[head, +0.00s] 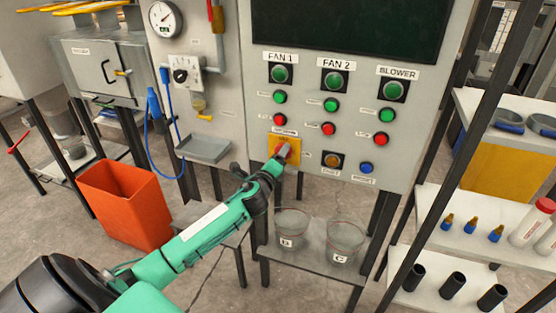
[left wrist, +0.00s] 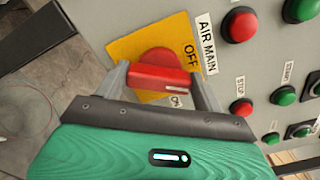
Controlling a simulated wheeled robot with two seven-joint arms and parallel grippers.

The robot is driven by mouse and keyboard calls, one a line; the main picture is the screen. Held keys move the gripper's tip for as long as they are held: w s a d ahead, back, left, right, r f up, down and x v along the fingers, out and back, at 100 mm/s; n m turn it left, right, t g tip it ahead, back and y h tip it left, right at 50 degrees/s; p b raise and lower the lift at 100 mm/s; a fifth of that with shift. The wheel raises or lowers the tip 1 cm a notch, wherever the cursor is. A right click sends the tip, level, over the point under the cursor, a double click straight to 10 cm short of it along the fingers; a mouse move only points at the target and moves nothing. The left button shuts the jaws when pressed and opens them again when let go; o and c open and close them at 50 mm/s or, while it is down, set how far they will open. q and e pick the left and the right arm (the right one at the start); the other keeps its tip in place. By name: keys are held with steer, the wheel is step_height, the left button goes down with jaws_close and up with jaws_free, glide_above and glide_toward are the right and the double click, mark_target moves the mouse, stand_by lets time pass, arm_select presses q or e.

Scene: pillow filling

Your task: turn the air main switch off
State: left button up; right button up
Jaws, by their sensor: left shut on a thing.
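The air main switch is a red rotary knob (left wrist: 158,62) on a yellow plate (left wrist: 124,46) marked OFF and ON, beside an AIR MAIN label. In the left wrist view its red handle bar has a white mark at the right end, near the ON label and below OFF. In the head view the yellow plate (head: 296,147) is at the panel's lower left, with the knob mostly hidden by my arm. My left gripper (head: 281,156) reaches the knob. In the left wrist view its fingers (left wrist: 162,80) are shut on the handle bar from both sides. My right gripper is not in view.
Green and red buttons (head: 328,129) sit just right of the switch. Below the panel, a shelf (head: 313,264) holds two clear containers (head: 345,240). A small grey tray (head: 204,148) and an orange bin (head: 125,204) are to the left. White shelves with parts (head: 458,260) stand at the right.

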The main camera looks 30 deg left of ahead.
arm_select(q)
steer(key=shift+a+f+n+b, duration=0.1)
steer(key=shift+n+b, duration=0.05)
steer(key=shift+n, duration=1.45)
steer(key=shift+f+n+b, duration=0.1)
steer(key=shift+n+b, duration=0.05)
steer(key=shift+n, duration=1.45)
steer(key=o, duration=1)
steer(key=shift+s, duration=0.1)
